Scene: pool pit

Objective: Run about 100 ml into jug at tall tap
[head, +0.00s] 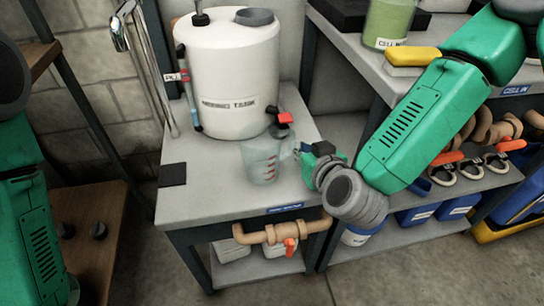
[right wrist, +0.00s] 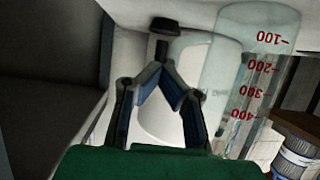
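The clear jug (head: 262,165) with red marks is upright at the bench's front right, before the white tank. I cannot tell whether it touches the bench or holds water. It also shows upside down in the right wrist view (right wrist: 252,75). My right gripper (head: 299,150) is at the jug's handle side, right of its body. In the right wrist view its fingertips (right wrist: 162,68) come together at the pale handle and appear shut on it. A tall chrome tap (head: 150,75) rises at the bench's back left. My left gripper is out of view.
The white tank (head: 228,75) has a red-handled tap (head: 285,118) just above the jug. A black square pad (head: 172,174) lies at the bench's left edge. The bench top (head: 205,195) between pad and jug is clear. A shelf (head: 440,100) with pipe parts stands right.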

